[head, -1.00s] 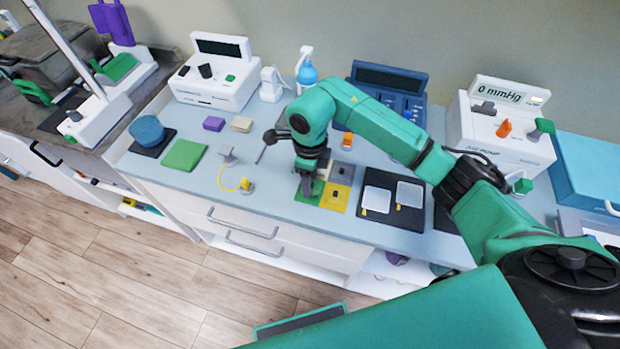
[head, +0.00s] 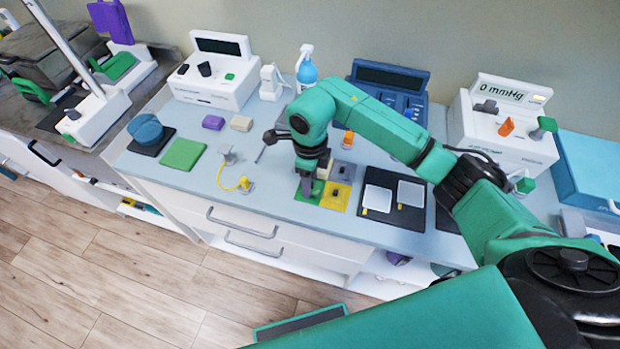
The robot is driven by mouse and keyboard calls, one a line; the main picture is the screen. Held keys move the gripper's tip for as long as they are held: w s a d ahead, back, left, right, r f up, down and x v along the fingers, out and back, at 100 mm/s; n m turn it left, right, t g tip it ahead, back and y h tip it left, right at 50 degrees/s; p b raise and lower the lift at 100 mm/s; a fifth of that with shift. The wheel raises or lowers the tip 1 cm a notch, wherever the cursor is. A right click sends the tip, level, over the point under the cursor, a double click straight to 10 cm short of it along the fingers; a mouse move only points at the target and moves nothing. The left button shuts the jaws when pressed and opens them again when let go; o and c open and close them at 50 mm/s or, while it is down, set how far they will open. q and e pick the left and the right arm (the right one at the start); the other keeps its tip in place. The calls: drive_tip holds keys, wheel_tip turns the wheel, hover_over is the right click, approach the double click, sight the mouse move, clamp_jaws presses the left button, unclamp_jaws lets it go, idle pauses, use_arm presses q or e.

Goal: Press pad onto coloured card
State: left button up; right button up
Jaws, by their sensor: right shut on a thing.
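The coloured card (head: 335,196) lies flat on the pale blue counter, with green, yellow and grey-beige fields showing. A small dark piece sits on its grey-beige field. My right gripper (head: 307,190) points down over the card's green field at its left side. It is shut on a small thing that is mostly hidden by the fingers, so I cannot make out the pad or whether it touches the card. A small grey and yellow piece with a yellow lead (head: 246,184) lies left of the card. My left gripper is not in view.
A black mat (head: 404,218) with two white pads stands right of the card. Devices line the back, including a blue one (head: 388,82) and a pressure unit (head: 508,140).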

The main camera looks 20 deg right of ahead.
drive_tip(key=shift+s+f+b, duration=0.1)
drive_tip(key=shift+f+b, duration=0.3)
drive_tip(key=shift+b, duration=0.25)
idle(1.9)
idle(1.6)
drive_tip(key=shift+r, duration=0.1)
drive_tip(key=o, duration=1.1)
drive_tip(key=shift+o, duration=0.2)
drive_tip(key=shift+r, duration=0.1)
drive_tip(key=shift+r+p, duration=1.85)
drive_tip(key=shift+r, duration=1.65)
